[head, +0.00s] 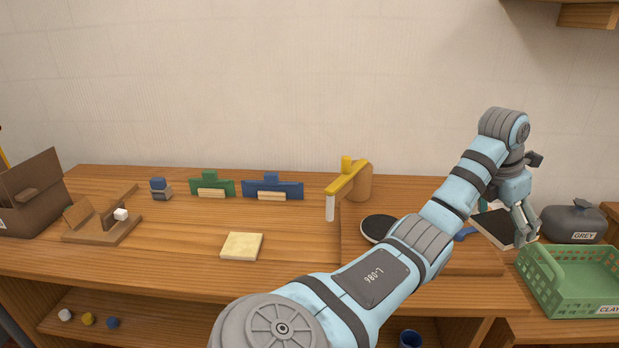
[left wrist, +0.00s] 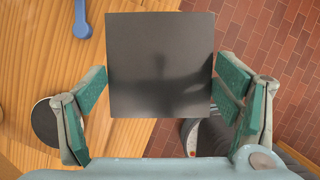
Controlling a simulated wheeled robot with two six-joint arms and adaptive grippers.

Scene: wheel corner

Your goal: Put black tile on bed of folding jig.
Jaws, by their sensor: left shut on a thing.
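The black tile (head: 496,229) is a flat square at the right end of the bench, with a pale edge. In the left wrist view the tile (left wrist: 160,65) lies between the green finger pads. My left gripper (head: 524,224) is shut on the tile, and it also shows in the left wrist view (left wrist: 158,103). I cannot tell the tile's exact height above the bench. What looks like the folding jig (head: 100,230) stands at the left of the bench, a wooden base with upright boards and a white knob. My right gripper is out of view.
A green basket (head: 570,290) and a grey container (head: 573,224) stand at the right. A yellow-armed stand (head: 347,180), a dark round disc (head: 376,228) and a cream square (head: 241,246) are on the bench. Green (head: 211,186) and blue (head: 272,188) holders stand at the back. A brown box (head: 35,195) is far left.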

